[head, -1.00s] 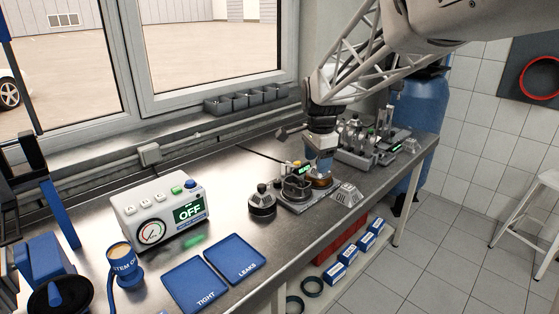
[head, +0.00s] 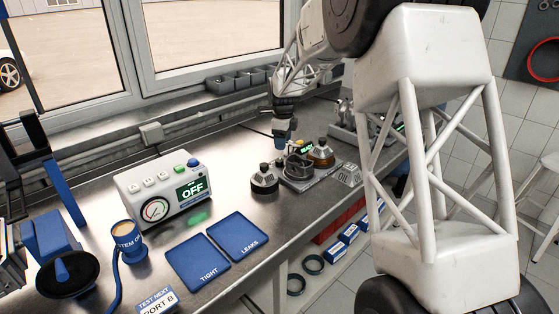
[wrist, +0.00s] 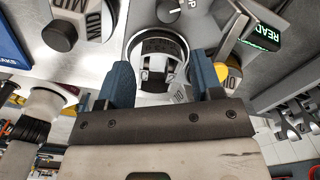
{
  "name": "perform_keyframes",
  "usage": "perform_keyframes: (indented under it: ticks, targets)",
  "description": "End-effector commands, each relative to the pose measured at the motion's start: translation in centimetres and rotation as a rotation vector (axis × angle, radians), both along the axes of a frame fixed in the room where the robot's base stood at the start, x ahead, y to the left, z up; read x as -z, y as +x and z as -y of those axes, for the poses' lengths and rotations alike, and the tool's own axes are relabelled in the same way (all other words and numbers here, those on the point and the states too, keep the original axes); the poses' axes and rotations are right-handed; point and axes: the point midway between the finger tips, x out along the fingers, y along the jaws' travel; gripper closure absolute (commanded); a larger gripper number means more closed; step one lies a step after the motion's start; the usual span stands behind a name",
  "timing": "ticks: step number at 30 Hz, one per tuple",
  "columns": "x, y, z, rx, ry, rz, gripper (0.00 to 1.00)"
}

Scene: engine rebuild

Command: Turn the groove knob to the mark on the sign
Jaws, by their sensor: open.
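My gripper (head: 284,137) is open, with blue fingertips pointing down over the back left of the small station in the head view. In the wrist view, my two fingers (wrist: 157,88) stand on either side of a round grey ringed part (wrist: 158,52) with a dark slotted middle. I cannot tell whether they touch it. A black-topped knob (head: 264,179) stands at the station's left; a dark knob (wrist: 60,36) also shows upper left in the wrist view. An amber part (head: 320,152) is at the right. Which knob is the groove knob is unclear.
A tester box (head: 164,193) reading OFF stands left on the steel bench. Blue TIGHT (head: 197,262) and LEAKS (head: 239,239) trays lie in front.

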Motion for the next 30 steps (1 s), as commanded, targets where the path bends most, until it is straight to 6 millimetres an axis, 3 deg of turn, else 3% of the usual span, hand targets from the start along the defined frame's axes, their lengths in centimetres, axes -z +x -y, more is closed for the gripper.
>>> perform_keyframes:
  ticks: [7,21,30]
  targets:
    - [1.6,1.8,-1.2,0.068,-0.001,-0.008,0.4]
    - [1.9,1.8,-1.2,0.073,-0.001,-0.009,0.4]
    - [4.2,1.8,-1.2,0.072,-0.001,-0.011,0.4]
